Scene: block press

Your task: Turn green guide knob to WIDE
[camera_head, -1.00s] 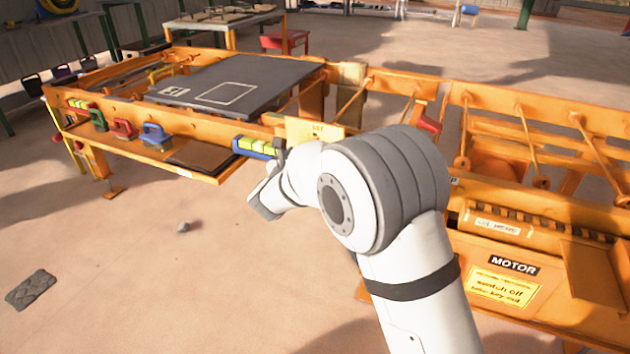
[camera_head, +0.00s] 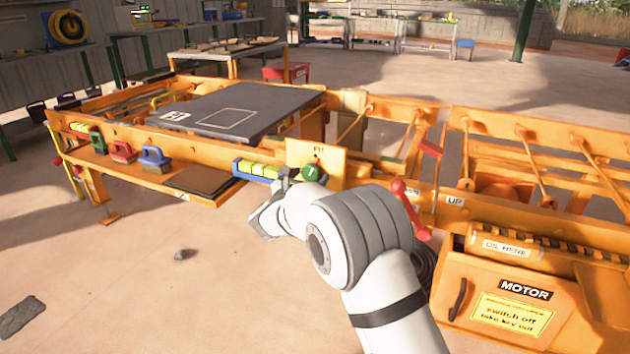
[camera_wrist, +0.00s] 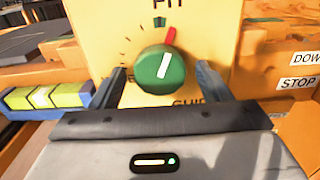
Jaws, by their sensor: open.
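The green guide knob (camera_wrist: 160,72) is round, with a white pointer bar tilted slightly right of straight up, on a yellow panel with tick marks in the wrist view. A red mark shows just above it, toward the upper right. In the head view the knob (camera_head: 311,172) sits on the yellow panel (camera_head: 327,160). My gripper (camera_wrist: 162,84) is open, with one dark finger on each side of the knob and a gap showing at each side. The panel lettering is partly cut off and partly hidden, and I cannot read a WIDE label.
A blue block with yellow-green segments (camera_head: 257,169) is left of the panel. A red lever (camera_head: 410,208) stands right of my arm, by the UP label (camera_head: 455,201). The orange motor housing (camera_head: 465,270) is at lower right. Open floor (camera_head: 110,265) lies at left.

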